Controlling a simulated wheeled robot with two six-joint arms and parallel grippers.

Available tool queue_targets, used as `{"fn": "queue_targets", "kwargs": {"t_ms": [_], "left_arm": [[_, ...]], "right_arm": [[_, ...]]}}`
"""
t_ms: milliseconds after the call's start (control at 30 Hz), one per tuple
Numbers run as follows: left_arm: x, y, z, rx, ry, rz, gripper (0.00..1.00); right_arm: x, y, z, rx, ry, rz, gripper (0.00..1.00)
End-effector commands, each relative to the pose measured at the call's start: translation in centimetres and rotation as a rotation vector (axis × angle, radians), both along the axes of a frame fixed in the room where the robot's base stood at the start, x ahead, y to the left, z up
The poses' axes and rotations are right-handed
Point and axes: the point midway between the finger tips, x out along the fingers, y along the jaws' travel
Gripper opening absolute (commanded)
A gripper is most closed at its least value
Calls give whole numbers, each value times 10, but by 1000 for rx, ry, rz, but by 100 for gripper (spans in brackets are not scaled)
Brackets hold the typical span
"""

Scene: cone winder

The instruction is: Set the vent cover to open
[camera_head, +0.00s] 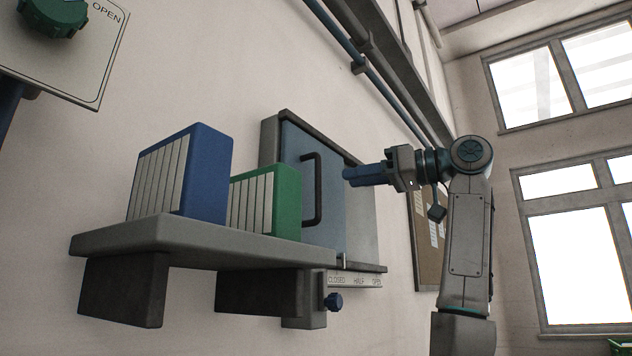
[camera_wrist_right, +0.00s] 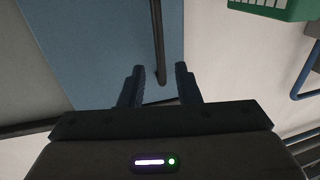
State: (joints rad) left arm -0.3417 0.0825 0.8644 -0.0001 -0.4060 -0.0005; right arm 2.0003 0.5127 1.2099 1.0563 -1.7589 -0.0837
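The vent cover (camera_head: 332,192) is a blue-grey panel in a dark frame on the wall, with a black bar handle (camera_head: 319,190). Below it a label strip (camera_head: 357,281) reads CLOSED, HALF, OPEN; a small light mark on the cover's lower edge stands between CLOSED and HALF. My right gripper (camera_head: 348,176) is in front of the cover, right of the handle, and looks apart from it. In the right wrist view its fingers (camera_wrist_right: 159,82) are open and empty, with the handle (camera_wrist_right: 157,40) lined up between them; the depth gap is unclear. My left gripper is not in view.
A grey shelf (camera_head: 200,240) left of the vent holds a blue box (camera_head: 208,175) and a green box (camera_head: 287,200). A blue knob (camera_head: 333,301) sits under the label strip. Pipes run along the wall above, and a notice board (camera_head: 428,245) hangs behind my right arm.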

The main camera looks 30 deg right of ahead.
Motion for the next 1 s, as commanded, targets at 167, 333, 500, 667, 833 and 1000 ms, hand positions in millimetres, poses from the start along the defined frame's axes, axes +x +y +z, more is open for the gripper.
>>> {"fn": "queue_targets", "kwargs": {"t_ms": [167, 333, 500, 667, 833, 1000], "left_arm": [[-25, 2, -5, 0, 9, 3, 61], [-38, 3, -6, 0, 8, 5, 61], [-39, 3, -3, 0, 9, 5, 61], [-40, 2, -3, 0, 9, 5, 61], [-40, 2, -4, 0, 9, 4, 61], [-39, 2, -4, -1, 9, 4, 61]], "right_arm": [[31, 21, 2, -1, 3, 2, 30], [53, 35, 2, 0, 2, 1, 30], [65, 43, 1, 0, 1, 1, 30], [68, 44, 0, 0, 1, 0, 30], [67, 44, 0, 0, 1, 0, 30], [67, 44, 0, 0, 1, 0, 0]]}}
